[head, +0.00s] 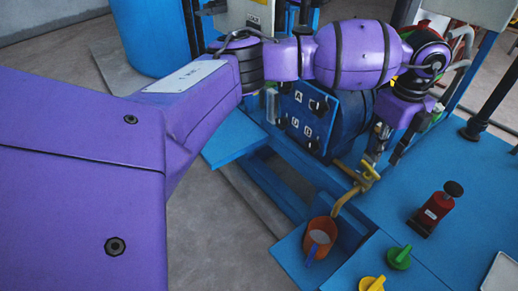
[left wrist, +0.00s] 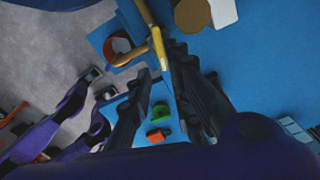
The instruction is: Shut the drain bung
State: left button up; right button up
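A brass drain tap (head: 346,192) with a yellow lever (head: 370,171) comes out of the front of the blue vessel, its spout curving down. I see no separate bung, so I take this tap for the drain fitting. My left gripper (head: 384,147) points down just behind the lever. In the left wrist view my left gripper (left wrist: 160,62) has its dark fingers apart. The yellow lever (left wrist: 157,42) reaches toward the gap between the fingertips; I cannot tell whether they touch it. The brass pipe (left wrist: 131,55) lies beside the left fingertip. My right gripper is not in view.
An orange cup (head: 320,232) stands under the spout on a low blue shelf (head: 291,259). A green knob (head: 398,257), a yellow knob (head: 371,284) and a red device with a black knob (head: 434,212) are on the blue bench. A lettered panel (head: 304,117) is close to my left forearm.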

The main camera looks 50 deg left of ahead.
aim_at(371, 171)
pick_arm(q)
jog(key=shift+w+a, duration=0.25)
jog(key=shift+a, duration=0.1)
notch_tip(371, 171, down, 7)
jog(key=shift+f+b, duration=0.15)
jog(key=shift+b, duration=0.55)
grip_shut()
